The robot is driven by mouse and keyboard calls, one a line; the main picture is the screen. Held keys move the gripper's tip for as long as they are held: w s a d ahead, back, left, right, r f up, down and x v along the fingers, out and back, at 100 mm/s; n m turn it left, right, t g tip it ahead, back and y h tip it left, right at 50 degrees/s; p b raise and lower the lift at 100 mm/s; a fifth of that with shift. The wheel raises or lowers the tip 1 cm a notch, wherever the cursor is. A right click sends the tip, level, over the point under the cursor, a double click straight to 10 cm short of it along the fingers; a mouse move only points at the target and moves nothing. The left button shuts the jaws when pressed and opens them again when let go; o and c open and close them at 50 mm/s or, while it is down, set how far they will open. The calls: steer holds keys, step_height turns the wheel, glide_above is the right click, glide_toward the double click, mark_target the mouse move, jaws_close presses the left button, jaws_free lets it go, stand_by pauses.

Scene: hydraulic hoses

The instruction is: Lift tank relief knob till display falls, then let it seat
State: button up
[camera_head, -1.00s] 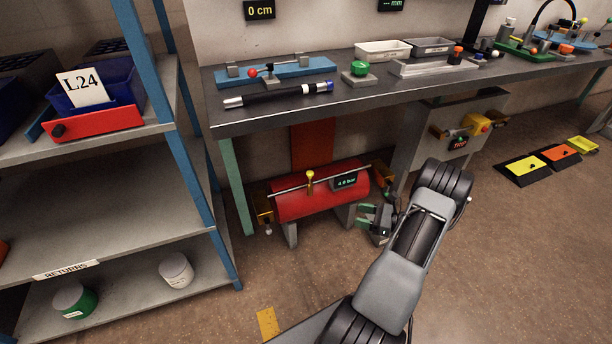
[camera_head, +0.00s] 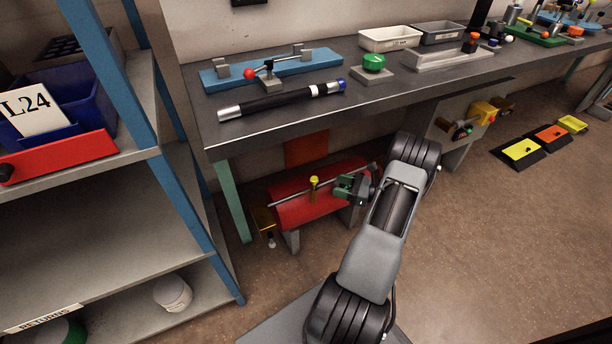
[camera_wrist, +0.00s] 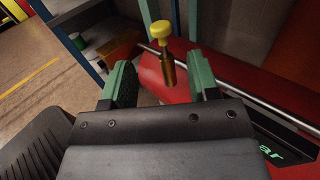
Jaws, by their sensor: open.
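The yellow tank relief knob (camera_head: 314,181) stands upright on the red tank (camera_head: 303,207) under the workbench. In the wrist view the knob (camera_wrist: 159,30) tops a brass stem (camera_wrist: 168,68). My gripper (camera_head: 342,188) is close to the knob, on its right in the head view. In the wrist view the green fingers of my gripper (camera_wrist: 160,76) are open and empty; the stem appears between them, apart from both. The display (camera_wrist: 272,153) is cut off at the lower right, with only green "ar" readable. My gripper and arm hide it in the head view.
A metal rail (camera_head: 285,198) runs along the tank beside the knob. The workbench (camera_head: 235,127) overhangs the tank, with a black hose (camera_head: 280,100) on top. A blue-posted shelf (camera_head: 190,205) stands at left. Floor at right is mostly clear.

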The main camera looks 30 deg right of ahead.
mark_target(314, 185)
steer(key=b+x, duration=0.2)
steer(key=x, duration=0.9)
steer(key=shift+w, duration=0.15)
steer(key=shift+a, duration=0.1)
steer(key=shift+c, duration=0.3)
jaws_close()
